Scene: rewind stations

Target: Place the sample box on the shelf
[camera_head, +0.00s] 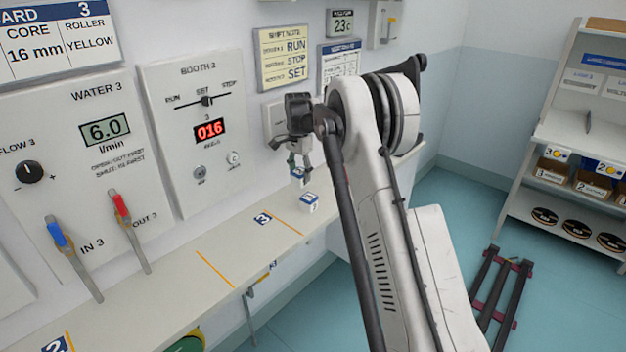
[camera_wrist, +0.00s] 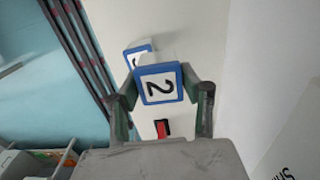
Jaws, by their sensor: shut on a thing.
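My gripper (camera_head: 297,165) is shut on a small white box with blue edges (camera_head: 298,178), above the wall ledge (camera_head: 235,240). In the wrist view the box (camera_wrist: 158,84) sits between the two fingers, its face with a black 2 towards the camera. A second white and blue box (camera_head: 309,203) stands on the ledge just below the held one. In the wrist view it (camera_wrist: 138,50) is partly hidden behind the held box. A white shelf rack (camera_head: 560,128) stands at the far right, away from my gripper.
The ledge has orange lines and a blue 3 label (camera_head: 263,218). Wall panels with a booth display (camera_head: 209,130) and blue (camera_head: 57,235) and red (camera_head: 121,206) valve handles rise behind it. The rack holds cardboard bins (camera_head: 553,170) and dark reels. A dark rail (camera_head: 487,285) lies on the floor.

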